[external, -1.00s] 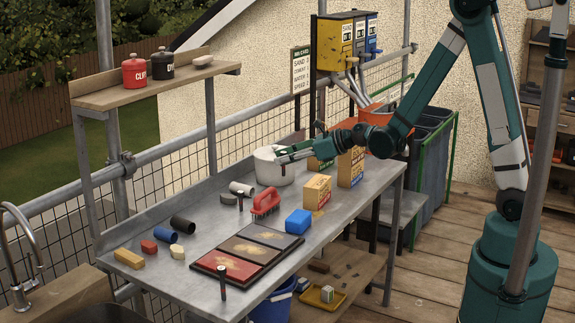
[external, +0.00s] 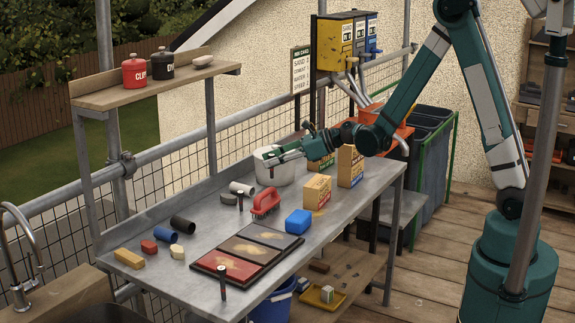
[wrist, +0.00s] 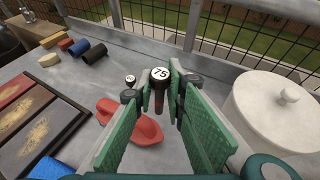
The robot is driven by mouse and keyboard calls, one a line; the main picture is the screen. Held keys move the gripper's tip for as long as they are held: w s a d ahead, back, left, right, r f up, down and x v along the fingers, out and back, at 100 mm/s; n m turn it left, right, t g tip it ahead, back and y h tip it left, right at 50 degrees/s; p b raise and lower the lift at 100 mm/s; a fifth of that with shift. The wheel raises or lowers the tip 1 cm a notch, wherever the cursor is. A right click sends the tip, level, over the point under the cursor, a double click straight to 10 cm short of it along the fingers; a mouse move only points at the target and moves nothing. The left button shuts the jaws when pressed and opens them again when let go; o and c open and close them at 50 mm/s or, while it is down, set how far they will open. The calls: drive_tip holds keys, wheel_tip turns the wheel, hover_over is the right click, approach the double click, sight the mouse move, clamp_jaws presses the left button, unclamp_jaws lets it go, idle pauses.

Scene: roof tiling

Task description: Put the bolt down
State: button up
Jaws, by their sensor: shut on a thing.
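My gripper (wrist: 161,88) is shut on a dark bolt (wrist: 160,100) with a white round cap marked 75. The bolt is upright between the green fingers in the wrist view. In the external view my gripper (external: 270,159) is beside the white pot (external: 284,172), and the held bolt shows as a small dark stem below the fingertips, seen against the pot. A second capped bolt (wrist: 130,79) stands on the bench beyond the gripper; it also shows in the external view (external: 240,201). A third similar bolt (external: 223,283) stands near the front edge.
The red brush (external: 266,201) lies partly behind my fingers in the wrist view. A board of three panels (external: 228,268), a blue block (external: 298,222) and boxes (external: 317,189) stand on the metal bench (external: 190,210). Small coloured pieces and tubes lie at the left.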

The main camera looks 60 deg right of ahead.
drive_tip(key=w+n+g+y, duration=0.3)
drive_tip(key=w+n+y, duration=0.1)
drive_tip(key=w, duration=0.2)
drive_tip(key=shift+a+n+p, duration=0.3)
drive_tip(key=shift+a+p, duration=0.05)
drive_tip(key=shift+a, duration=0.05)
drive_tip(key=shift+w+f, duration=0.1)
wheel_tip(320, 180, down, 6)
drive_tip(key=b, duration=0.1)
idle(0.4)
drive_tip(key=shift+f+b, duration=0.65)
drive_tip(key=shift+f, duration=1.25)
drive_tip(key=shift+f, duration=0.2)
drive_tip(key=o, duration=0.9)
drive_tip(key=shift+r, duration=0.2)
